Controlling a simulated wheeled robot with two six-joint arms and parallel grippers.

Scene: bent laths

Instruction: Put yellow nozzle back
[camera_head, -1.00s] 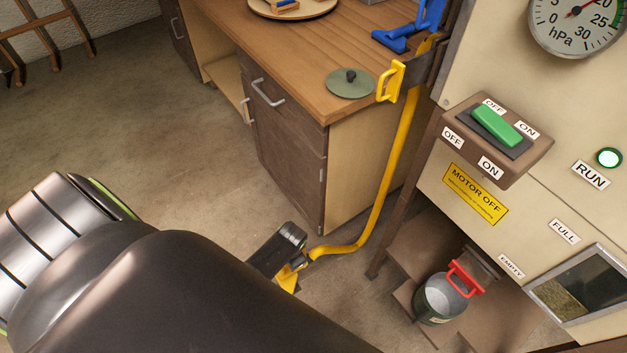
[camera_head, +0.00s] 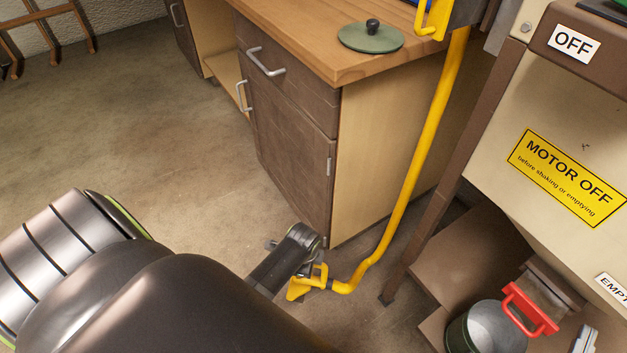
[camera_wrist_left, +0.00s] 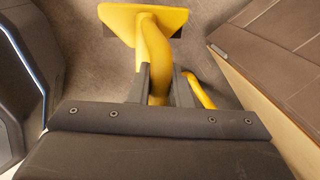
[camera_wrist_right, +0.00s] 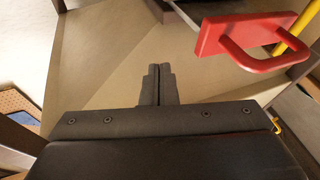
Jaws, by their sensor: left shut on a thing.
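The yellow nozzle (camera_head: 302,288) is low over the floor near the cabinet's bottom corner, on the end of a yellow hose (camera_head: 412,170). In the left wrist view its wide flared end (camera_wrist_left: 118,22) points away from me. My left gripper (camera_wrist_left: 160,88) is shut on the nozzle's pipe, one finger on each side. A yellow bracket (camera_head: 433,18) is at the top of the hose, cut off by the picture's edge. My right gripper (camera_wrist_right: 158,75) is shut and empty, left of a red handle (camera_wrist_right: 255,40).
The wooden cabinet (camera_head: 285,150) with a green lid (camera_head: 368,37) on its worktop stands behind the nozzle. At right is the cream machine (camera_head: 540,130) on brown legs. A metal bucket (camera_head: 490,330) stands under it by the red handle (camera_head: 530,308).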

